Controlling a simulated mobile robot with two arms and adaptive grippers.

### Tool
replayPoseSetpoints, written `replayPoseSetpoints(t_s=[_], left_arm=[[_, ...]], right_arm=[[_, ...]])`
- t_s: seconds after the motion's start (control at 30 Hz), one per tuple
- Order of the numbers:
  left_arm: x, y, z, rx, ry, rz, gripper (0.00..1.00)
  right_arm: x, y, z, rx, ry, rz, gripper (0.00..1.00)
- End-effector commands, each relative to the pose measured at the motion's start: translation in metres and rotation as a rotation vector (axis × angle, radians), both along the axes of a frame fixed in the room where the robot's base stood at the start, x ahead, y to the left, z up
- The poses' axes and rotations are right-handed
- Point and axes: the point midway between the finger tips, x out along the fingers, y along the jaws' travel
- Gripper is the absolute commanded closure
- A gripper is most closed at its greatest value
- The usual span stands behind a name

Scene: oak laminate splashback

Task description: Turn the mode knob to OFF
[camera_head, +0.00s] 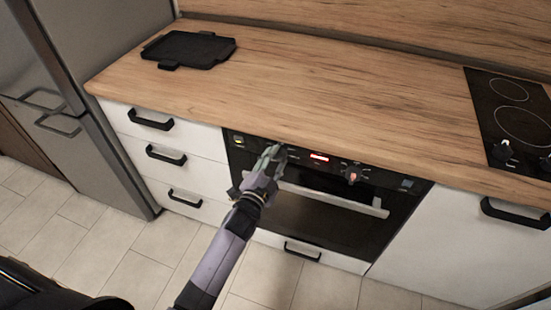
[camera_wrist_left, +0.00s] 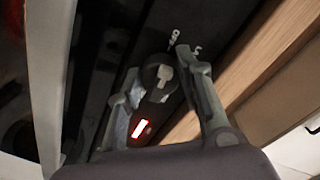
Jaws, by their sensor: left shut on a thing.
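My left gripper (camera_head: 272,154) reaches the oven's control panel, at the knob left of the lit red display (camera_head: 319,157). In the left wrist view a dark round knob (camera_wrist_left: 160,76) with a pale grip mark lies between the two grey fingers (camera_wrist_left: 160,96), and the gripper is shut on it. In the head view the gripper hides this knob. The markings around it are too small to read, so its setting cannot be told. A second knob (camera_head: 353,174) sits right of the display. My right gripper is not in view.
The oven door handle (camera_head: 335,198) runs just below the panel. The wooden countertop (camera_head: 330,95) overhangs above it. A black tray (camera_head: 188,48) lies at the back left, and a black hob (camera_head: 510,115) is at the right. White drawers (camera_head: 165,135) stand left of the oven.

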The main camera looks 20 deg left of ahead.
Motion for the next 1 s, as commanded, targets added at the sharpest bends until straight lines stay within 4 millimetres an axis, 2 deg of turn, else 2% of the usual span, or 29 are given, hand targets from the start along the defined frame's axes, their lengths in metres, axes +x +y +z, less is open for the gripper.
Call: replayPoseSetpoints(t_s=[0.3,0.7,0.73,1.0], left_arm=[[-0.0004,-0.0003,-0.0014,-0.073,0.005,0.0,0.94],[-0.0004,-0.0003,-0.0017,-0.08,0.006,0.0,0.94],[-0.0004,-0.0003,-0.0017,-0.08,0.006,0.0,0.66],[-0.0002,-0.0003,-0.0011,-0.078,0.004,0.0,0.48]], right_arm=[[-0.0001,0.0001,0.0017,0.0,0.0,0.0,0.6],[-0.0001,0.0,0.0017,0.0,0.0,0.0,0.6],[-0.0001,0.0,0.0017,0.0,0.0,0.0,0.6],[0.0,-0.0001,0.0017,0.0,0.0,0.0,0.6]])
